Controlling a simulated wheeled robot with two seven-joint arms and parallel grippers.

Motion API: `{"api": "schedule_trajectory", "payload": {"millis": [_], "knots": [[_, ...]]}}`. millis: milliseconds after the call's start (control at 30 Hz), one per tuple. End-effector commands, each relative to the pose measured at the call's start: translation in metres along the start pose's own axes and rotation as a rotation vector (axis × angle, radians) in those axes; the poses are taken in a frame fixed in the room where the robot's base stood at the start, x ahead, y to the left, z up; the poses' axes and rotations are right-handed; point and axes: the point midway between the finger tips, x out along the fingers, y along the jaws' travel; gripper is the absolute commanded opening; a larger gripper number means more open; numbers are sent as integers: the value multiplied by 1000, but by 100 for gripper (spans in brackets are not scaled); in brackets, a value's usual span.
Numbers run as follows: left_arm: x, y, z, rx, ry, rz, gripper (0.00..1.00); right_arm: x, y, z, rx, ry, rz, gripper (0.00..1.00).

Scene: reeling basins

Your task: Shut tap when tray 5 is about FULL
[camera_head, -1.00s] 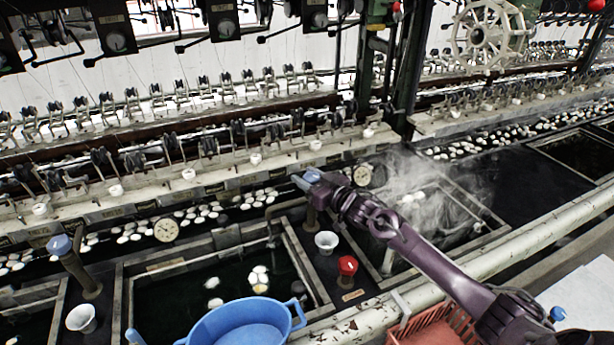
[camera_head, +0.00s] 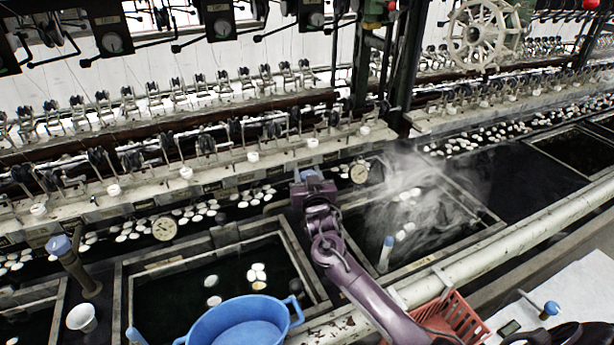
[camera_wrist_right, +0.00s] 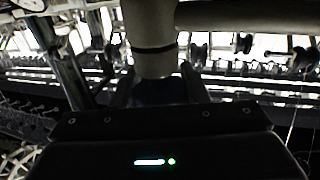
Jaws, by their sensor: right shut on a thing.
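My right gripper (camera_head: 311,182) is shut on the blue tap handle (camera_head: 312,174), on the strip between two dark basins; the gripper hides much of it. In the right wrist view, the gripper's fingers (camera_wrist_right: 157,92) sit on either side of a dark bluish piece below a pale pipe (camera_wrist_right: 152,35). The left basin (camera_head: 185,308) holds dark water and a few white cocoons (camera_head: 257,272). The right basin (camera_head: 480,212) steams and has a few cocoons. I cannot read which is tray 5, nor see water running. My left gripper is out of view.
A blue tub (camera_head: 240,325) stands at the front, with a red crate (camera_head: 455,320) right of it. A pale rail (camera_head: 500,240) runs along the front. Another blue-topped tap (camera_head: 60,245) and a white cup (camera_head: 81,317) stand at left. Reeling machinery fills the back.

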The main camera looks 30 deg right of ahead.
Motion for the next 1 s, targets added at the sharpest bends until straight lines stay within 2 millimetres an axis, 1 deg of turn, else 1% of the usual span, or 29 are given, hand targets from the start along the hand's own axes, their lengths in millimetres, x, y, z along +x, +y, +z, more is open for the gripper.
{"api": "schedule_trajectory", "payload": {"millis": [500, 533, 667, 700, 1000], "knots": [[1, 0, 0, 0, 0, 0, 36, 0, 1, -1, 0, 1, 23, 18], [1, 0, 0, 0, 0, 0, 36, 0, 1, -1, 0, 1, 23, 43], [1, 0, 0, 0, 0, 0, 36, 0, 1, -1, 0, 1, 22, 60], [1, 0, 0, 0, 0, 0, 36, 0, 1, -1, 0, 1, 22, 62], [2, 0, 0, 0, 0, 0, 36, -2, 0, 0, -1, 1, 21, 62]]}}
